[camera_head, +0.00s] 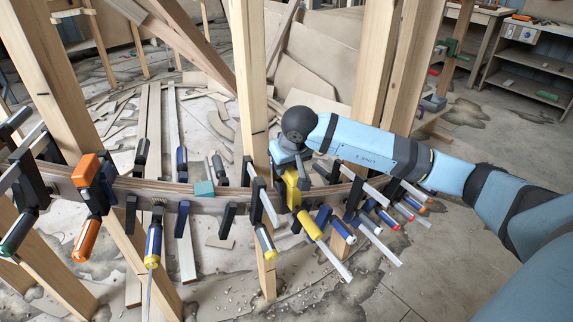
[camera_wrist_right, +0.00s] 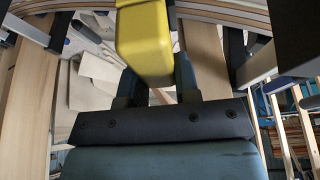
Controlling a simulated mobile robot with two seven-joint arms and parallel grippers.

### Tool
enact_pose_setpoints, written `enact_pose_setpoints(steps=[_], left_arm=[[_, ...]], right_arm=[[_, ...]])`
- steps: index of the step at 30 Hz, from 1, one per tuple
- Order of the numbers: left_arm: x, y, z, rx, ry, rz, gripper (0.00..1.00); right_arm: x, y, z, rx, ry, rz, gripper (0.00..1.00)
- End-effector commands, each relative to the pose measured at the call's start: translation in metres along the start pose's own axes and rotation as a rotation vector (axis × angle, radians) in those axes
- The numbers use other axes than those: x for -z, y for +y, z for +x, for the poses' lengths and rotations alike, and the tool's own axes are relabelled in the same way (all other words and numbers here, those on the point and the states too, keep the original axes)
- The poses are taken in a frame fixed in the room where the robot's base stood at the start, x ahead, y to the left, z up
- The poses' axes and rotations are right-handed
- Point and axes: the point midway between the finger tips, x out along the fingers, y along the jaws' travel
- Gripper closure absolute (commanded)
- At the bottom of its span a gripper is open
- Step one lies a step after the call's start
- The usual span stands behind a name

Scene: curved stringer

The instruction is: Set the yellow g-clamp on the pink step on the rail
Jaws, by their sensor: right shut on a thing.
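My right gripper (camera_head: 287,160) is shut on the yellow g-clamp (camera_head: 292,187), just right of the middle post. The clamp hangs at the curved rail (camera_head: 150,187), its yellow handle and steel bar slanting down to the right. I cannot tell whether it touches the rail. In the right wrist view the yellow clamp body (camera_wrist_right: 145,40) sits between the dark fingers of the right gripper (camera_wrist_right: 157,82). I can make out no pink step; a teal block (camera_head: 204,188) sits on the rail left of the post. My left gripper is out of view.
An orange clamp (camera_head: 87,170) and several dark clamps grip the rail at left. Several bar clamps with coloured handles crowd the rail at right (camera_head: 370,205). Wooden posts (camera_head: 250,80) rise behind it. The rail around the teal block has a little free room.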

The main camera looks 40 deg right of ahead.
Motion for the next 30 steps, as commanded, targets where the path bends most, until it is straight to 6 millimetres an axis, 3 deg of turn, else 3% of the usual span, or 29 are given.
enact_pose_setpoints(steps=[30], left_arm=[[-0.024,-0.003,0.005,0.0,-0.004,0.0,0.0]], right_arm=[[-0.011,0.0,0.028,0.0,0.002,0.0,1.0]])
